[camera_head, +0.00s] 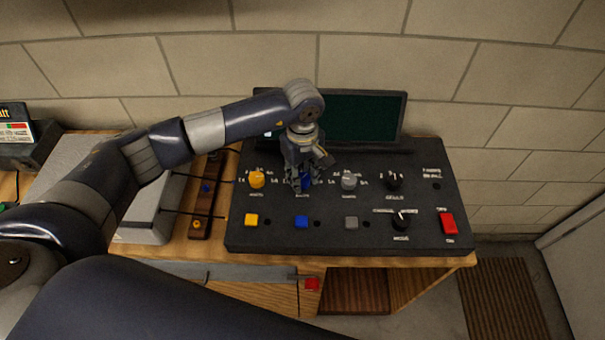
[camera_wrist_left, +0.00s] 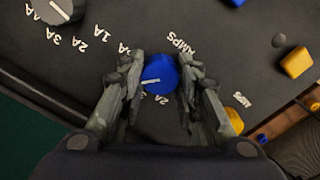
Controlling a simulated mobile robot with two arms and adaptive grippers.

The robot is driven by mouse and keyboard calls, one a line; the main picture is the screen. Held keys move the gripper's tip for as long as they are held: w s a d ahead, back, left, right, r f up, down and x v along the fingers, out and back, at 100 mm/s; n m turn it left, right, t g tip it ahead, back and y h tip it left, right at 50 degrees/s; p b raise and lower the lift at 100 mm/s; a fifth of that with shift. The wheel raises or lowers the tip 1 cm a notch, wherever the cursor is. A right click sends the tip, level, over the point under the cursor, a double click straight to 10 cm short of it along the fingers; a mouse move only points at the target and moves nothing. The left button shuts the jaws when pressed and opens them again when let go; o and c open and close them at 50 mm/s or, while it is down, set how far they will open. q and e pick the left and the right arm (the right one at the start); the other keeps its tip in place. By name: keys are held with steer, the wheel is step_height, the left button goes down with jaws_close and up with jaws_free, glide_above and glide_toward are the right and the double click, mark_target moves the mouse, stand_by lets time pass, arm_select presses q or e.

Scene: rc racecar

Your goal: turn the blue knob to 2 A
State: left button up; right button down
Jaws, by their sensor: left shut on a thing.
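The blue knob (camera_wrist_left: 160,74) stands on the dark control panel (camera_head: 270,238). In the left wrist view it sits between the two fingers of my left gripper (camera_wrist_left: 164,88), and a pale pointer line shows on its top. White amp labels are printed around it, partly hidden by the fingers. In the head view my left gripper (camera_head: 303,180) comes down over the blue knob (camera_head: 307,180) and covers most of it. The gripper is shut on the knob. My right gripper is not in view.
A yellow knob (camera_head: 257,179) and a grey knob (camera_head: 349,181) flank the blue one closely. Yellow, blue (camera_head: 301,222) and grey buttons lie in front. Black knobs and a red switch (camera_head: 447,223) are at the right. A dark screen (camera_head: 365,117) stands behind.

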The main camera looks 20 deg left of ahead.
arm_select(q)
steer(key=shift+f+n+b, duration=0.2)
steer(key=shift+n+b, duration=0.7)
steer(key=shift+b, duration=0.25)
steer(key=n+b, duration=0.2)
steer(key=shift+n+b, duration=0.3)
steer(key=n+b, duration=0.3)
steer(key=shift+n, duration=0.3)
steer(key=n+b, duration=0.3)
steer(key=n, duration=0.1)
steer(key=shift+r+n+b, duration=0.2)
steer(key=shift+n+b, duration=0.95)
steer(key=shift+n, duration=0.65)
steer(key=o, duration=1.1)
